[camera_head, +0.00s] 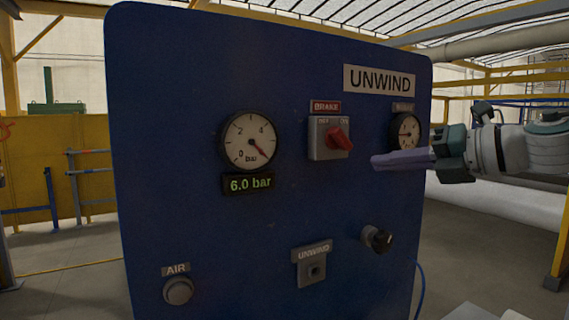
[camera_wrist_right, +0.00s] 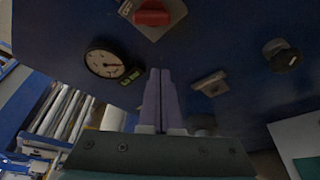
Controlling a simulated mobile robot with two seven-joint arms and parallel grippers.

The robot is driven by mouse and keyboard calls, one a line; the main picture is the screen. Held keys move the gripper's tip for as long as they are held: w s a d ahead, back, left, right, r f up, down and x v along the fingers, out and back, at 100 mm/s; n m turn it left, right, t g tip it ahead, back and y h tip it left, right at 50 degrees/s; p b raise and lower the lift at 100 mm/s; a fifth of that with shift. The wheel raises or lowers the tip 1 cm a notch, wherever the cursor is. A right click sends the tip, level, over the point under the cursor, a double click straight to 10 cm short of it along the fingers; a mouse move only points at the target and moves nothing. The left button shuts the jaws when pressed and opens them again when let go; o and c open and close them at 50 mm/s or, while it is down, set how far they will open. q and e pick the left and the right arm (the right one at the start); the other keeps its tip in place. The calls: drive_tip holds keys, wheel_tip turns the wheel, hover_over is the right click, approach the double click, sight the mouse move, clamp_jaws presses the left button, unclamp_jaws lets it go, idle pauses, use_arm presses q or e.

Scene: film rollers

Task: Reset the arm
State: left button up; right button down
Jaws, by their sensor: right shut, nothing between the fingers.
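My right gripper (camera_head: 376,162) comes in from the right in the head view, its purple fingers together and empty. It is in front of the blue panel (camera_head: 200,70), to the right of and a little below the red brake knob (camera_head: 339,139). In the right wrist view the shut fingers (camera_wrist_right: 160,75) point toward the panel, with the red knob (camera_wrist_right: 152,17) above them. Whether the fingertips touch the panel cannot be told. My left gripper is not in view.
The panel carries a 6.0 bar gauge (camera_head: 248,141), a partly hidden second gauge (camera_head: 405,131), a black knob (camera_head: 377,238), an UNWIND socket (camera_head: 312,270) and an AIR button (camera_head: 178,291). Yellow barriers (camera_head: 60,170) stand at the left. Floor shows to the panel's right.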

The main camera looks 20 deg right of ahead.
drive_tip(key=shift+w+a, duration=0.1)
drive_tip(key=shift+w, duration=0.05)
drive_tip(key=s+a+f+m+t+h, duration=0.1)
drive_tip(key=s+a+f+m+h, duration=0.35)
drive_tip(key=a+f+m, duration=0.8)
drive_tip(key=s+a+f+m+g, duration=0.25)
drive_tip(key=s+m+g, duration=0.2)
drive_tip(key=s, duration=0.35)
drive_tip(key=s+a+f+m+g+h, duration=0.1)
drive_tip(key=s+f+m+g, duration=0.3)
drive_tip(key=s, duration=0.4)
drive_tip(key=s+a+f+m+g, duration=0.2)
drive_tip(key=s+f+m, duration=0.1)
drive_tip(key=s+m, duration=0.4)
drive_tip(key=s+r+p, duration=0.2)
drive_tip(key=r+p, duration=0.6)
drive_tip(key=s+r+g+p, duration=0.1)
drive_tip(key=s+r+p, duration=0.1)
drive_tip(key=r+p, duration=0.7)
drive_tip(key=shift+a, duration=0.25)
drive_tip(key=shift+g, duration=0.25)
